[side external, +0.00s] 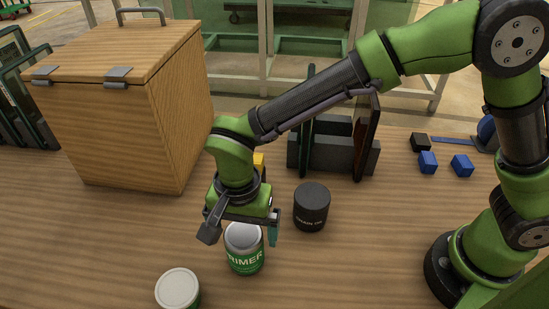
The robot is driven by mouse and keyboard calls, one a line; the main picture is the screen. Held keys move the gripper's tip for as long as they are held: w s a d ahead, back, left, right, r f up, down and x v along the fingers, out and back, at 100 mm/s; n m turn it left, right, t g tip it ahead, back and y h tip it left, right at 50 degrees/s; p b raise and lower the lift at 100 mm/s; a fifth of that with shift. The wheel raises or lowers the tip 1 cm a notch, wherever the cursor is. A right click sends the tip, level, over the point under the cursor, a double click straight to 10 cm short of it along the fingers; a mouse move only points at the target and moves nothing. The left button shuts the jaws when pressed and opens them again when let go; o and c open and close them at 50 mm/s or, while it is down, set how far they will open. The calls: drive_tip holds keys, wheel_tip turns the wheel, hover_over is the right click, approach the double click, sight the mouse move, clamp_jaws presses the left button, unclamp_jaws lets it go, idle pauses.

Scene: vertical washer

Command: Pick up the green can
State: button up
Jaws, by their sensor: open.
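A green can (245,261) with "PRIMER" lettering and a pale top stands upright on the wooden table, low in the middle of the side view. My gripper (241,233) points down over it, with open jaws. One finger shows to the left of the can's top and the other to its right. I see no clear contact, and the exact height of the fingertips against the can is hard to tell. A second can (178,287) with a white lid and a green side stands to the front left, partly cut off by the picture's bottom edge.
A black can (312,207) stands close to the right of my gripper. A lidded wooden box (120,110) stands at the back left. A dark rack (335,150) stands behind. Blue blocks (428,162) and a black block (420,142) lie at the right.

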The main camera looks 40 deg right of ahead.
wheel_tip(320, 180, down, 4)
drive_tip(key=shift+a+f, duration=0.15)
drive_tip(key=shift+c, duration=0.5)
drive_tip(key=c, duration=1.2)
drive_tip(key=shift+o, duration=0.2)
